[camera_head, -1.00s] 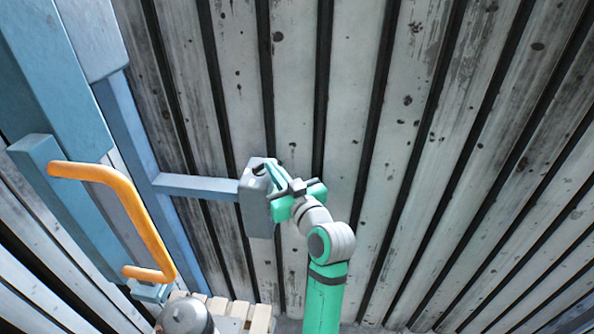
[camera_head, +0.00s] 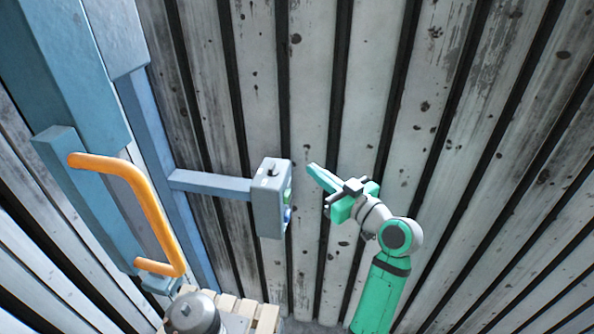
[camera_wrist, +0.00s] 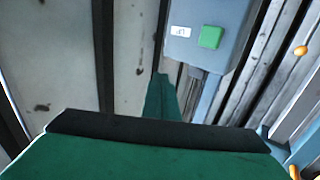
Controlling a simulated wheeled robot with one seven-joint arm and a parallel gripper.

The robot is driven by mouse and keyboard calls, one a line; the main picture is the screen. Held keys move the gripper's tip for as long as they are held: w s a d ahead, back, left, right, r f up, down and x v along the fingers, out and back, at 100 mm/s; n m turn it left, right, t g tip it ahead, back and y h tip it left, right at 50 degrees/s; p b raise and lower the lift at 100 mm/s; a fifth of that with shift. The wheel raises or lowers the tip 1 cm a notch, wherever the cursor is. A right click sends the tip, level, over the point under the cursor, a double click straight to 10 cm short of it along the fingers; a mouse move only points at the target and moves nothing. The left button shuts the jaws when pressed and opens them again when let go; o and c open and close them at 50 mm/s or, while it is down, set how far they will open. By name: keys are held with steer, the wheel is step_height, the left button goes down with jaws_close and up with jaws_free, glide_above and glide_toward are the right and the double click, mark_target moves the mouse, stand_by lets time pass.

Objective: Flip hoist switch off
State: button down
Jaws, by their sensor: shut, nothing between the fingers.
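The hoist control box (camera_head: 266,212) is a grey box on the end of a blue-grey bar. A small dark switch (camera_head: 270,173) sits on its top face; its position is too small to read. Green and blue spots show on the box's right side. My gripper (camera_head: 313,168) is shut and empty, just right of the box with a visible gap. In the wrist view the box (camera_wrist: 190,57) is at the top, with a green square button (camera_wrist: 211,37) and a small white label. My shut fingers (camera_wrist: 160,98) point toward the area left of it.
A blue post (camera_head: 70,80) with an orange handle (camera_head: 150,205) stands at the left. A grey rounded part (camera_head: 192,315) and a wooden pallet (camera_head: 262,318) lie below. A slatted wall (camera_head: 450,150) fills the back; the space right of my arm looks free.

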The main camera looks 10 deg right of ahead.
steer(key=s+d, duration=0.2)
steer(key=d, duration=0.3)
steer(key=shift+s+d, duration=0.15)
steer(key=shift+d, duration=0.25)
steer(key=shift+f, duration=0.1)
steer(key=s+a+f+m+h, duration=0.3)
steer(key=s+f, duration=0.1)
steer(key=f, duration=0.6)
steer(key=s+a+f+m+h, duration=0.25)
steer(key=s+a+f, duration=0.2)
steer(key=f, duration=0.65)
steer(key=s+a+f+m+h, duration=0.25)
steer(key=s+f, duration=0.25)
steer(key=f, duration=0.5)
steer(key=s+a+f+g+h, duration=0.1)
steer(key=s+a+f, duration=0.15)
steer(key=s, duration=0.55)
steer(key=s+a+f+h, duration=0.1)
steer(key=s+a, duration=0.2)
steer(key=s, duration=0.4)
steer(key=s+a+r+n, duration=0.1)
steer(key=s+a+r, duration=0.1)
steer(key=s, duration=0.6)
steer(key=s+a+r+n+y, duration=0.1)
steer(key=s+a+r, duration=0.2)
steer(key=s, duration=0.6)
step_height(320, 180, up, 3)
steer(key=shift+f+t+y, duration=0.2)
steer(key=shift+t+y, duration=0.1)
